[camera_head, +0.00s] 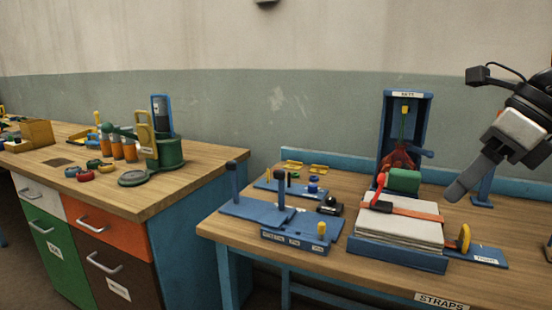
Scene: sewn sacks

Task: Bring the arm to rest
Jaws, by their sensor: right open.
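My right gripper (490,170) comes in from the right edge, above the right part of the workbench. It is open and holds nothing that I can see; one dark grey finger points down and left. It is apart from the stack of pale sacks (400,229), which lies below and left of it in a blue tray (398,255) with an orange strap (405,207) across the top. My left gripper is not in view.
A tall blue stand (386,130) with red and green parts rises behind the sacks. A blue tool holder (295,240) with upright handles stands left of them.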

